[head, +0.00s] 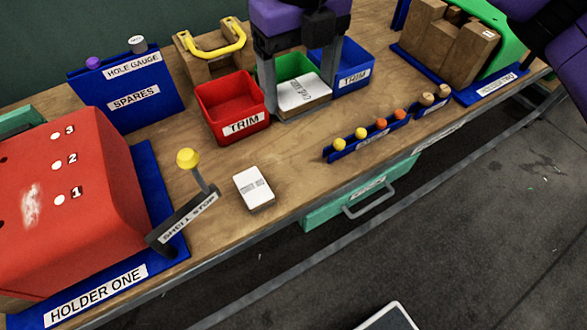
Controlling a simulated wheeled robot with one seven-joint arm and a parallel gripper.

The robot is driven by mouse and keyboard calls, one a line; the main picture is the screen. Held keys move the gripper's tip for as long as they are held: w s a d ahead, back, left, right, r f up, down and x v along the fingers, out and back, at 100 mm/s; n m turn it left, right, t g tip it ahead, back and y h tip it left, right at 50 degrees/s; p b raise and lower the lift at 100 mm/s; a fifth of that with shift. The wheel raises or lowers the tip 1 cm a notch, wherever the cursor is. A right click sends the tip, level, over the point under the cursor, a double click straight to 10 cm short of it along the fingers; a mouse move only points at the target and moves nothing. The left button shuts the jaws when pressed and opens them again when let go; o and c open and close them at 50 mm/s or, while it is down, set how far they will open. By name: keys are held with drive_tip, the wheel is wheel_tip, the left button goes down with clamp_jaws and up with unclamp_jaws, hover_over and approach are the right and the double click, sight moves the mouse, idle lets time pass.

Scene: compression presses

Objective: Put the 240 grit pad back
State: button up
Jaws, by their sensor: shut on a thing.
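My gripper (300,98) reaches down from the top of the head view with its two grey fingers spread to either side of a block-shaped pad. It is shut on this white-topped pad (304,92), which has a brown lower edge. The lettering on it is turned and too small to read surely. The held pad is in front of the green bin (292,65) and hides much of it; I cannot tell its height above the bench. A second white-topped pad (253,186) lies on the bench nearer the front edge, its label also unreadable.
A red TRIM bin (232,92) and a blue TRIM bin (357,70) flank the gripper. The yellow-knobbed SHELL STOP lever (187,160) stands beside red HOLDER ONE (80,215). A blue peg rack (350,150) lies along the front edge. Bare bench (290,140) lies between.

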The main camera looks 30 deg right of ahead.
wheel_tip(320, 180, down, 20)
drive_tip(key=shift+r+b, duration=0.2)
drive_tip(key=shift+b, duration=0.15)
drive_tip(key=shift+f, duration=0.2)
drive_tip(key=o, duration=1.3)
drive_tip(key=shift+r, duration=0.1)
wheel_tip(320, 180, up, 12)
drive_tip(key=shift+r, duration=0.1)
